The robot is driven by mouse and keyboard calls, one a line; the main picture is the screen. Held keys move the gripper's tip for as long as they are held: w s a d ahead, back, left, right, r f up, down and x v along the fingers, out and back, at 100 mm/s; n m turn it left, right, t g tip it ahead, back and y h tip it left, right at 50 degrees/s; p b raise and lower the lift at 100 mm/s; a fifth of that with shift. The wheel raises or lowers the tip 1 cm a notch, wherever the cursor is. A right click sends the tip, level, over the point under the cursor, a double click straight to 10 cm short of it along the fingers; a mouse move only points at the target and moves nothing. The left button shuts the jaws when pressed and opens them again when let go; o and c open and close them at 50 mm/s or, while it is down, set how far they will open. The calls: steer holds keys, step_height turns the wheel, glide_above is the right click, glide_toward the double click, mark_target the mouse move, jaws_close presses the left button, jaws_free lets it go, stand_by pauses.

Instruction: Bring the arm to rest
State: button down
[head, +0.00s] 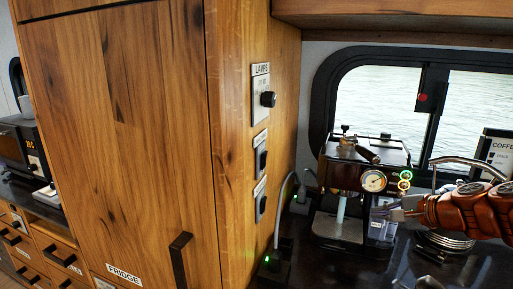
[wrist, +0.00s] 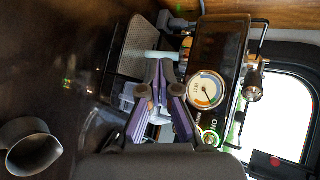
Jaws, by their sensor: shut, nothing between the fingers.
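My gripper (head: 383,212) is in the head view at the right, in front of the coffee machine (head: 340,222). My brown arm reaches in from the right edge, above the counter. In the wrist view my gripper's purple fingers (wrist: 159,66) meet at their tips, shut and empty. Behind them is the coffee machine with its round gauge (wrist: 206,90). I cannot tell whether the fingers touch the machine.
A tall wooden fridge cabinet (head: 115,140) fills the left. Its side panel carries a lamp knob (head: 268,99) and switches. A window (head: 375,95) is behind the coffee machine. A grey cup-like vessel (wrist: 34,146) stands on the dark counter (wrist: 55,70).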

steer(key=s+a+f+n+g, duration=0.35)
steer(key=s+a, duration=0.25)
steer(key=a, duration=0.2)
steer(key=s+a+f+n+g, duration=0.3)
steer(key=s+a+n, duration=0.25)
steer(key=a, duration=0.35)
steer(key=s+d+f+n+g+h, duration=0.1)
steer(key=s+f+n+g+h, duration=0.1)
steer(key=s, duration=0.9)
steer(key=s+d+f+n+g+h, duration=0.1)
steer(key=s+f+n+g+h, duration=0.2)
steer(key=s, duration=0.8)
step_height(320, 180, down, 2)
steer(key=shift+d+f+n+g, duration=0.2)
steer(key=shift+d+n+g, duration=0.1)
steer(key=shift+n+g, duration=0.15)
